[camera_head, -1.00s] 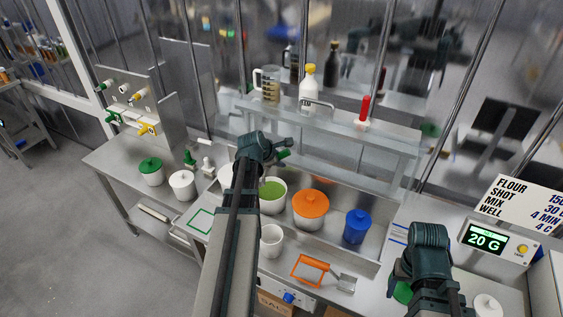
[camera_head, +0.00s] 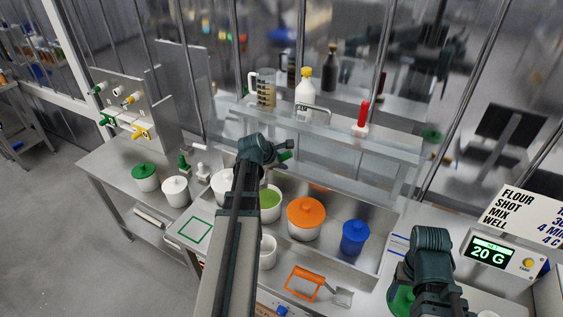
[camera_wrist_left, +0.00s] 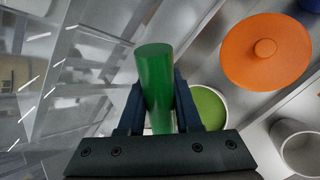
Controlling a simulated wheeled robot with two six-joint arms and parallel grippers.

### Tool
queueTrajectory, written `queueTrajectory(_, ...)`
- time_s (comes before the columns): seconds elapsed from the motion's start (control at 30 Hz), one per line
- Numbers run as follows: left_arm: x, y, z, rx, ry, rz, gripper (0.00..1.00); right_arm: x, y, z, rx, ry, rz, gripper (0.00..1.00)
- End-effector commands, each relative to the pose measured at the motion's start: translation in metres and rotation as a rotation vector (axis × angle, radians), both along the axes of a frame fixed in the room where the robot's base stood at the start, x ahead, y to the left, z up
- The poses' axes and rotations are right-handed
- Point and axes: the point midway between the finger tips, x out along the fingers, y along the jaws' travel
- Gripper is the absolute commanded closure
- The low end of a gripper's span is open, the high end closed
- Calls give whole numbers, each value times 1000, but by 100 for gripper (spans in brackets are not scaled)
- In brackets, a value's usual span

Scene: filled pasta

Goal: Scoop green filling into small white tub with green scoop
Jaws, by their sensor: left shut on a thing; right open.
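My left gripper (camera_head: 284,152) is shut on the green handle of the scoop (camera_wrist_left: 154,78), raised over the back of the counter. The scoop's bowl cannot be made out. The tub of green filling (camera_head: 268,203) stands in front of the gripper, partly hidden by my left arm; it also shows in the left wrist view (camera_wrist_left: 211,106), beside the right finger. The small white tub (camera_head: 267,249) stands nearer, also partly behind my arm, and appears at lower right in the left wrist view (camera_wrist_left: 300,148). My right gripper (camera_head: 394,284) is open at the lower right, beside a green lid (camera_head: 401,303).
An orange-lidded tub (camera_head: 306,217) and a blue-lidded tub (camera_head: 355,238) stand in the tray right of the filling. A raised shelf (camera_head: 330,142) with bottles runs behind. A scale display (camera_head: 490,252) reads 20 G.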

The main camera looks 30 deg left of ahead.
Motion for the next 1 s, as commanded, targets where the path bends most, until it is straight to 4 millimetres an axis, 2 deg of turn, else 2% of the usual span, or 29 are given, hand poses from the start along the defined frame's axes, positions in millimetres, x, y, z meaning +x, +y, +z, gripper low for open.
queueTrajectory(0.03, 0, 0, -9, 0, 0, 0, 100, 0, 0, -9, 0, 0, 0, 33)
queueTrajectory(0.2, 0, 0, -26, 0, 0, 0, 100, 0, 0, -26, -1, 0, 4, 33)
queueTrajectory(1.0, 0, 0, -98, 0, 0, 0, 100, 0, 0, -98, -2, 1, 15, 33)
